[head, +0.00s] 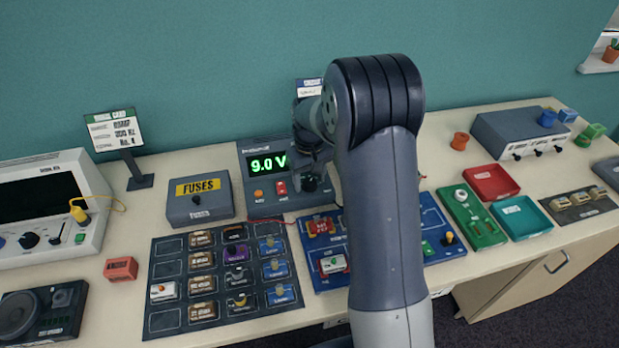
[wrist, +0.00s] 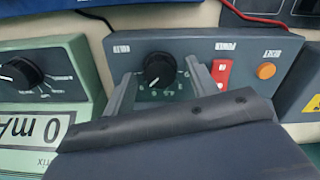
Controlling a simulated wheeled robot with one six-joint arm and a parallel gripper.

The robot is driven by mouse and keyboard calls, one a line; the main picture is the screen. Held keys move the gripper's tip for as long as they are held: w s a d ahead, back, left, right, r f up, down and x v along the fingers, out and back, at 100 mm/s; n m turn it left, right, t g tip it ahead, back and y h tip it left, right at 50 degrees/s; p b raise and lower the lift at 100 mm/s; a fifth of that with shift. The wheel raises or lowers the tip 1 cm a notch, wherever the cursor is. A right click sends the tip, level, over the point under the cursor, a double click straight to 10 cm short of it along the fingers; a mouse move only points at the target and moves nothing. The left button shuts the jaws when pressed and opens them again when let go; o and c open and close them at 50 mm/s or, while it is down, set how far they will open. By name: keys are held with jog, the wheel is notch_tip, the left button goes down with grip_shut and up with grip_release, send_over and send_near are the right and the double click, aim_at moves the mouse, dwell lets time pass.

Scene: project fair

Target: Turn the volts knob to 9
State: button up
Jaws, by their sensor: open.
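The power supply (head: 262,195) stands at the back of the table. Its green display (head: 268,163) reads 9.0 V. Its black volts knob (wrist: 158,70) shows in the wrist view, with a white pointer mark at its lower left side. In the head view the knob (head: 311,183) is partly hidden below my gripper (head: 312,160). In the wrist view my gripper (wrist: 161,74) is open, with one finger on each side of the knob and a visible gap to each. Part of the dial's scale is hidden by the fingers.
A red switch (wrist: 222,74) and an orange button (wrist: 265,71) sit beside the knob on the same panel. A green meter (wrist: 45,75) with its own knob stands close on the left in the wrist view. A fuses box (head: 198,200) stands left of the supply.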

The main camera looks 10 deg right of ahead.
aim_at(310, 182)
notch_tip(310, 182, up, 11)
jog(key=b, duration=0.1)
dwell(0.3)
jog(key=shift+f, duration=0.15)
notch_tip(310, 182, down, 11)
jog(key=shift+r+p, duration=0.1)
jog(key=shift+p, duration=0.45)
